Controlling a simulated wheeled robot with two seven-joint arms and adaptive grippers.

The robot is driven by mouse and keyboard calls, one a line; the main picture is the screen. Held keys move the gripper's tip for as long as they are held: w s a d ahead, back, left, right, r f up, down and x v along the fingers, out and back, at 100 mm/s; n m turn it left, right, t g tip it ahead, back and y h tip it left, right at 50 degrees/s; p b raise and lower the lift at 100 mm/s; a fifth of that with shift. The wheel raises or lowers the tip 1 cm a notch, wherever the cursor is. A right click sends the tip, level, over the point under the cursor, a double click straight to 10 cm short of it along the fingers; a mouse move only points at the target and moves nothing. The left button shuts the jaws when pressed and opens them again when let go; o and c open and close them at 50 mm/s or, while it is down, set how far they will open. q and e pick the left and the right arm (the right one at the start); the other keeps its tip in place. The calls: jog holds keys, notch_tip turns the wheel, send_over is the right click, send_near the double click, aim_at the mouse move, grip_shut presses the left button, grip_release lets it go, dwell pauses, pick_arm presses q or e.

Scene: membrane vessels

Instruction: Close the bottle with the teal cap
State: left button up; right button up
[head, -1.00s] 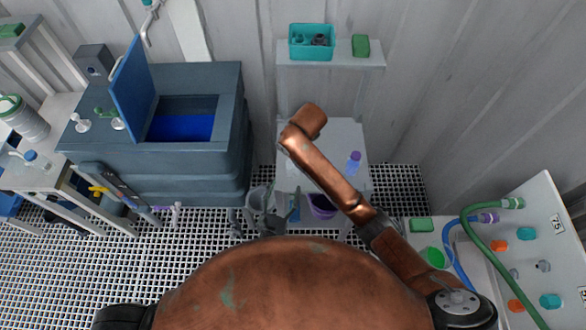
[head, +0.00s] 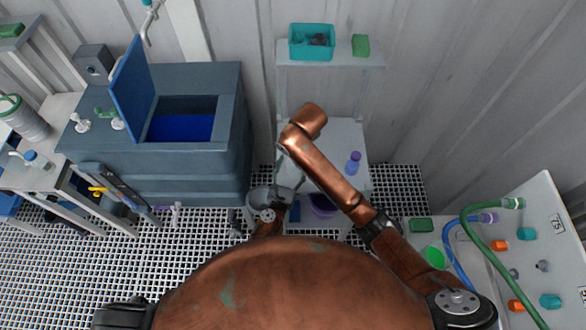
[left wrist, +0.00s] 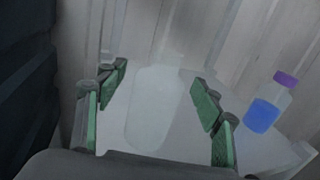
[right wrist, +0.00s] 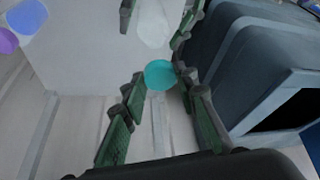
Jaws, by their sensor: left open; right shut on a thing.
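The teal cap (right wrist: 160,75) is held between the fingertips of my right gripper (right wrist: 161,80), seen in the right wrist view. A pale translucent bottle (right wrist: 152,22) shows just beyond the cap; I cannot tell whether the two touch. In the left wrist view the bottle (left wrist: 155,110) stands between the spread green-padded fingers of my left gripper (left wrist: 160,85), with a gap on both sides. In the head view my left gripper (head: 288,188) is at the table's front left edge. The bottle and my right gripper are hidden there by my right arm.
A blue-filled bottle with a purple cap (head: 353,163) stands on the right of the white table (head: 345,135). A blue-grey tank with an open lid (head: 215,85) is to the left. A shelf behind holds a teal bin (head: 311,55) and a green block (head: 361,45).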

pick_arm(q)
jog(key=shift+w+d, duration=0.1)
jog(key=shift+w, duration=0.25)
grip_shut()
dwell(0.7)
